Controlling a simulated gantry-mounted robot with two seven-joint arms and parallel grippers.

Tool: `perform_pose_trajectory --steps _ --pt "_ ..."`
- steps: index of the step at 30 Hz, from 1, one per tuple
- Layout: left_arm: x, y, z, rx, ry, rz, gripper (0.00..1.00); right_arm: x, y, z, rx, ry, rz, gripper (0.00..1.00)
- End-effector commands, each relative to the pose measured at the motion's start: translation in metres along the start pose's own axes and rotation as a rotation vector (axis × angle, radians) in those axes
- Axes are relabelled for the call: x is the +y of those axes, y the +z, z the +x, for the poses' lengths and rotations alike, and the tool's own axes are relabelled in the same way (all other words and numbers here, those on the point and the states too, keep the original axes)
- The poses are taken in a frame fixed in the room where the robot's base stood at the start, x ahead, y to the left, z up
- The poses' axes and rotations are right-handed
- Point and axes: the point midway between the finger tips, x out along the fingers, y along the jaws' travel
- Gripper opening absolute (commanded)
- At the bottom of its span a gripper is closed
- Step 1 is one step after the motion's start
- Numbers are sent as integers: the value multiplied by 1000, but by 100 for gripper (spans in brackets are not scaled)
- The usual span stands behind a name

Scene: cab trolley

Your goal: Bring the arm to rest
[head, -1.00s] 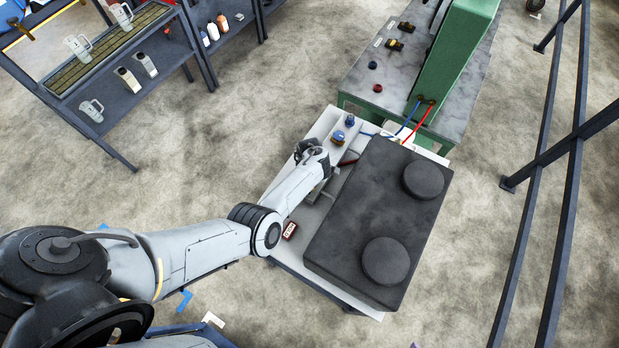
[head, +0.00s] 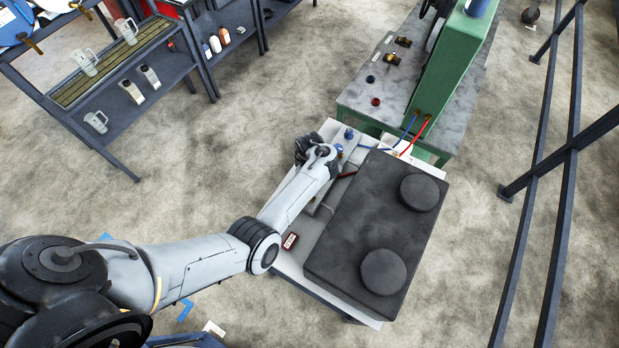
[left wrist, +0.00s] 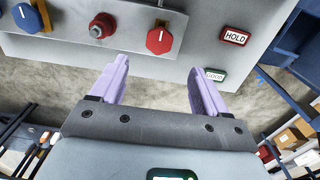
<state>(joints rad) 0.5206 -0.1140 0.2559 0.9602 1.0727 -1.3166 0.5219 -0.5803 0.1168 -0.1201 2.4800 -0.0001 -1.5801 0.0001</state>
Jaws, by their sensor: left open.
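My left arm reaches in from the left in the head view, its wrist (head: 318,152) over the left edge of the trolley (head: 284,262). The fingers are hidden or too small to tell there. In the left wrist view my left gripper (left wrist: 158,75) is open, its two lavender fingers apart with nothing between them. My right gripper is in neither view.
A large black box (head: 345,240) with two round lids fills most of the trolley. A red HOLD tag (head: 290,241) lies at its left side. A green machine (head: 455,70) stands behind, joined by blue and red leads. A shelf rack (head: 105,85) stands far left. Bare floor lies between.

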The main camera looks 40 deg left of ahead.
Motion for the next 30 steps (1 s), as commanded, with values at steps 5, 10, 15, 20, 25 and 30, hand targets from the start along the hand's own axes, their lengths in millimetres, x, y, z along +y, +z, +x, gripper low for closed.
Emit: perform_pose_trajectory --steps 5,10,15,20,25,30 --pt "0 0 0 1 0 0 75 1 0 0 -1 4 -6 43" --pt "-4 -1 4 2 -7 0 75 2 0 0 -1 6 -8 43" --pt "-38 -11 31 17 -68 -3 75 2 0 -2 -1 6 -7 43" --pt "-113 -40 77 71 -179 2 75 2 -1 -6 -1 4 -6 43" --pt "-193 -88 96 155 -202 112 75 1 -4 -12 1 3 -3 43" --pt "-236 -97 71 172 -143 424 75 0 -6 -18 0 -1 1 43"
